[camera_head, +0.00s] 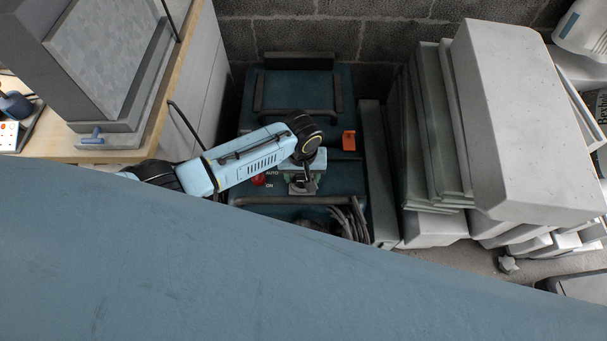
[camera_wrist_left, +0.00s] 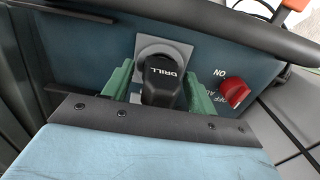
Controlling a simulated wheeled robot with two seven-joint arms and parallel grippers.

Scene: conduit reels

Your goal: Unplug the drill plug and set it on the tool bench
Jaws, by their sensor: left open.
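The black drill plug (camera_wrist_left: 162,82), marked DRILL, sits in a socket on a grey plate (camera_wrist_left: 180,50) on the dark teal machine (camera_head: 345,180). My left gripper (camera_head: 302,184) is over this socket; in the left wrist view its green fingers (camera_wrist_left: 160,90) stand on either side of the plug, open. I cannot tell whether either finger touches it. In the head view the gripper mostly hides the plug. A wooden-topped bench (camera_head: 168,118), likely the tool bench, stands at the left. My right gripper is not in view.
A red switch knob (camera_wrist_left: 234,92) is beside the socket. A dark handle bar (camera_wrist_left: 240,32) and coiled cable (camera_head: 350,218) are close by. A grey case (camera_head: 105,60) fills much of the bench; a blue-handled tool (camera_head: 91,137) lies near its front. Grey slabs (camera_head: 520,110) are stacked at right.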

